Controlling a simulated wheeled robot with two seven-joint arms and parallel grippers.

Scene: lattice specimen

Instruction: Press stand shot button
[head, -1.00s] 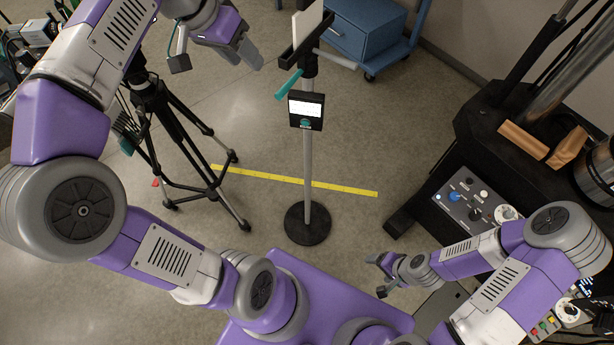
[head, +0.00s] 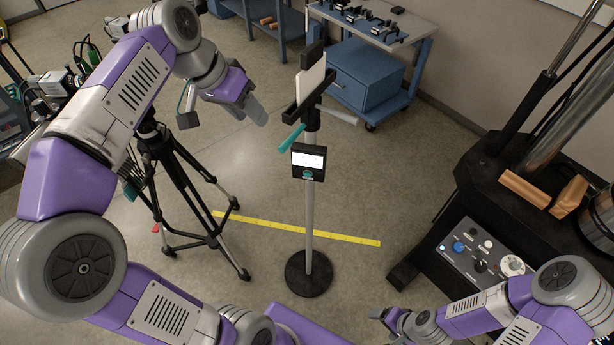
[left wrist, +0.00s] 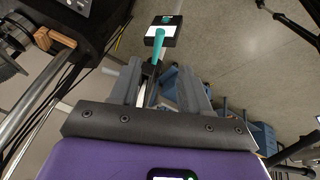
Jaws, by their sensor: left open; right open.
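The stand (head: 309,222) is a grey pole on a round black base. It carries a small black box (head: 308,175) with a white screen and a teal button (head: 307,174) below the screen. A teal lever (head: 292,138) and a clamp with a pale plate (head: 311,82) are above the box. My left gripper (head: 222,115) is open and empty, left of the clamp, apart from it in the picture. In the left wrist view, the box (left wrist: 152,32) and teal button (left wrist: 167,19) show beyond the open jaws (left wrist: 160,88). My right gripper (head: 385,320) is low right, far from the box.
A black tripod (head: 180,190) stands left of the stand. A blue cart (head: 365,75) is behind it. A large machine with a control panel (head: 482,258) is at the right. A yellow strip (head: 285,228) crosses the floor, which is clear around the stand's base.

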